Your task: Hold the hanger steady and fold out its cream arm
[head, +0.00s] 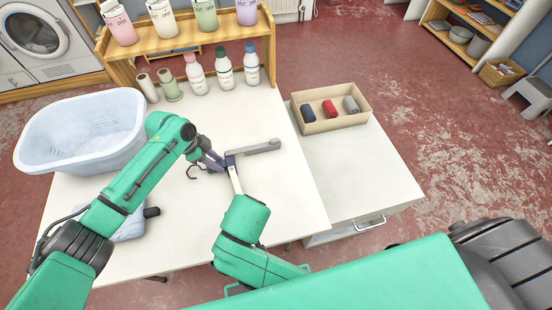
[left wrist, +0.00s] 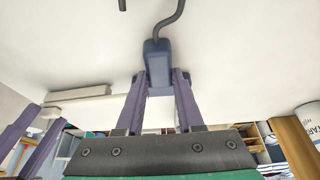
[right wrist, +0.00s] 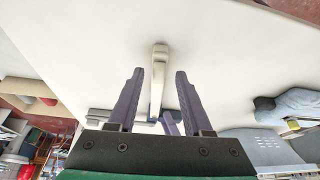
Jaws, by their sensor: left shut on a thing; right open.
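The hanger has a dark blue hub (left wrist: 157,66) with a dark curved hook (left wrist: 170,28). Its grey arm (head: 262,148) points right across the white table in the head view. Its cream arm (right wrist: 158,75) points toward my right side; it also shows in the head view (head: 235,181). My left gripper (head: 213,161) is shut on the hub, with a finger on each side of it. My right gripper (right wrist: 158,77) is open, with the cream arm between its fingers and gaps on both sides. In the head view my right forearm hides most of that gripper.
A pale blue basin (head: 80,130) stands at the table's left. Several bottles (head: 224,72) and two rolls stand at the back under a wooden shelf (head: 190,38). A beige tray (head: 330,122) with three rolled items sits on the lower cabinet (head: 362,172) at right.

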